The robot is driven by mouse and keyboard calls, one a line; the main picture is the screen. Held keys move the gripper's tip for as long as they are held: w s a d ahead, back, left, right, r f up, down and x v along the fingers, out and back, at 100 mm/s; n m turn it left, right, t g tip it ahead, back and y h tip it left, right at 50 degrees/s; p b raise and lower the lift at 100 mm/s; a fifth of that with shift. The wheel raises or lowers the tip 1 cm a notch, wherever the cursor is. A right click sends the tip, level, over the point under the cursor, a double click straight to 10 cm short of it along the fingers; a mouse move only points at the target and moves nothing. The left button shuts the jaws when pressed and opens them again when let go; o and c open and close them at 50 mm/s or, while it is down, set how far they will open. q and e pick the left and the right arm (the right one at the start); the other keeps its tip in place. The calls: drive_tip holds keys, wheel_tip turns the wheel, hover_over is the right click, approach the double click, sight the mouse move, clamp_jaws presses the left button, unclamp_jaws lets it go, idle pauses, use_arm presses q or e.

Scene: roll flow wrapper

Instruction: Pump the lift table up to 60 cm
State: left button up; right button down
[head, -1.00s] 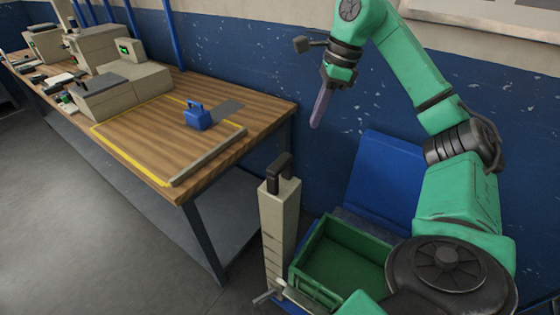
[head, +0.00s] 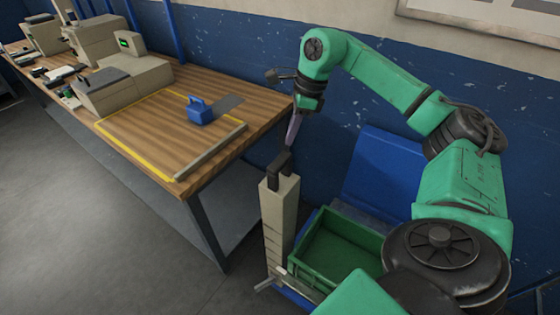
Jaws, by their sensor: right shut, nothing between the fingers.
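The lift table shows as a beige post (head: 278,222) with dark marks, a black handle (head: 279,169) on top and a grey metal lever (head: 270,283) low at its front. A green crate (head: 345,240) stands beside the post, on a blue part mostly hidden under it. My right gripper (head: 291,145) is shut and empty. It points down just above the black handle; I cannot tell whether it touches it. My left gripper is out of view.
A wooden workbench (head: 225,98) with a yellow outlined area stands left of the post. It bears a blue handled block (head: 200,111), a grey bar (head: 212,151) and several beige machines. A blue panel (head: 385,170) stands behind the crate. The grey floor at left is clear.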

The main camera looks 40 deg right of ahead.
sight(282, 160)
drive_tip(key=b+x, duration=0.3)
drive_tip(key=x, duration=0.3)
drive_tip(key=shift+b, duration=0.35)
drive_tip(key=shift+r, duration=0.1)
